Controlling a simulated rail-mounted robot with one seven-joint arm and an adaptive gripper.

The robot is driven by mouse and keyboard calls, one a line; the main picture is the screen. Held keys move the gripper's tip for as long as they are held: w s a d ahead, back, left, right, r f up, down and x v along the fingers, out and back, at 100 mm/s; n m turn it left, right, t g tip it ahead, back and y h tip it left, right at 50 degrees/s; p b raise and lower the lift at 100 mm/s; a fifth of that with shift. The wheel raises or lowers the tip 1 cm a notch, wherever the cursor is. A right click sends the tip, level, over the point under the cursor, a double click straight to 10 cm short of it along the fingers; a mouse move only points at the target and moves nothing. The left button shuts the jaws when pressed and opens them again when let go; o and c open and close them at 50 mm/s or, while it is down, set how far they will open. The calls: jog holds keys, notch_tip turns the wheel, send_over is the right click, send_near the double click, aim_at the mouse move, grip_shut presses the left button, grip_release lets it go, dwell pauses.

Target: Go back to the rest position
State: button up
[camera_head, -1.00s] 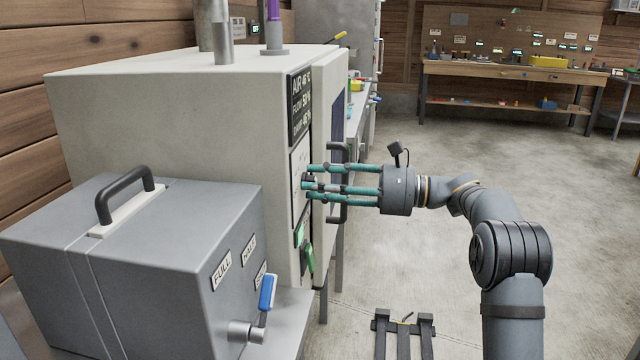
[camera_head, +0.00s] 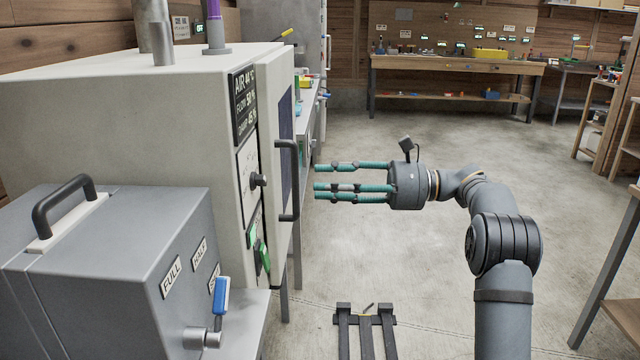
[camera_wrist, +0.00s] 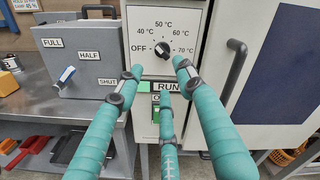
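My gripper (camera_head: 318,182) has three teal fingers, spread apart and empty. In the head view it hangs in free air to the right of the pale cabinet (camera_head: 120,110), its fingers pointing left towards the cabinet front. A clear gap separates the fingertips from the black dial knob (camera_head: 259,180) and the door handle (camera_head: 288,180). In the wrist view the fingers (camera_wrist: 160,74) frame the knob (camera_wrist: 162,49) on its scale from OFF to 70 °C. The knob's exact setting is too small to tell. A green switch (camera_wrist: 156,114) sits below, near the RUN label.
A grey box (camera_head: 110,260) with a blue-handled lever (camera_head: 220,298) stands at the lower left. A dark slatted frame (camera_head: 365,325) lies low on the floor. A workbench (camera_head: 455,65) stands at the back and a wooden shelf (camera_head: 615,285) at the right. The middle floor is open.

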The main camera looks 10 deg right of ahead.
aim_at(265, 183)
jog(key=shift+a, duration=0.1)
jog(key=a, duration=0.4)
jog(key=w+a, duration=0.1)
jog(key=a, duration=0.6)
jog(key=shift+w+a, duration=0.35)
jog(key=shift+f, duration=0.1)
